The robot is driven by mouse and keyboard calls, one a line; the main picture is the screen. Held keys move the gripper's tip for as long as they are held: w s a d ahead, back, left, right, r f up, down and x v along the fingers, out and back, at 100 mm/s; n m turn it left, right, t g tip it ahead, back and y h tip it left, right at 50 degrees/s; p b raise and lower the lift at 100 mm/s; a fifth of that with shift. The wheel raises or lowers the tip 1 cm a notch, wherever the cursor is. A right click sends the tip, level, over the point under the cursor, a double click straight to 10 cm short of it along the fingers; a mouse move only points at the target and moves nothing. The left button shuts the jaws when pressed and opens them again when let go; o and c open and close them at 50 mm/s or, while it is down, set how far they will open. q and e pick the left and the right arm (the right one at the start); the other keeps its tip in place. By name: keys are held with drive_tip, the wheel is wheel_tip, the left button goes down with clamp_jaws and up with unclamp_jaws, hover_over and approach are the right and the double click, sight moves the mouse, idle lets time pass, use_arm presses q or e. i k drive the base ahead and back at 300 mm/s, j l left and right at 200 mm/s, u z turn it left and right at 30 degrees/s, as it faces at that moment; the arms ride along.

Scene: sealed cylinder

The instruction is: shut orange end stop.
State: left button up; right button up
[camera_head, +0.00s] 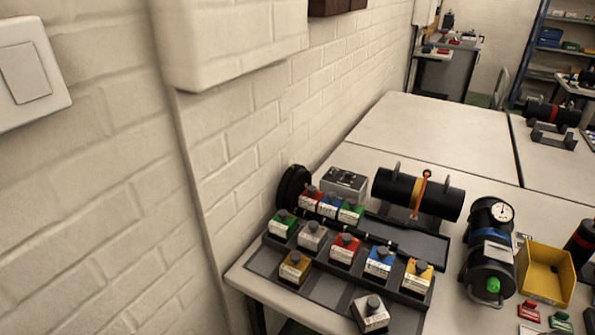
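A black cylinder (389,188) lies across the white table, with a yellow band (416,192) around it. A thin orange-red lever (421,190) stands up in front of the band, its rounded top end above the cylinder. It is the only clearly orange part, and I cannot tell for certain whether it is the end stop. Two grey upright tabs (397,170) show behind the cylinder. Neither of my grippers is in view.
Labelled knob blocks, including a red one (345,247) and a blue one (380,262), stand on a dark rack in front. A gauge unit (492,218) and yellow bin (546,272) stand to the right. A brick wall (240,130) borders the left. The table behind (430,130) is clear.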

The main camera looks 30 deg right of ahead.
sight(426, 173)
drive_tip(key=z, duration=1.7)
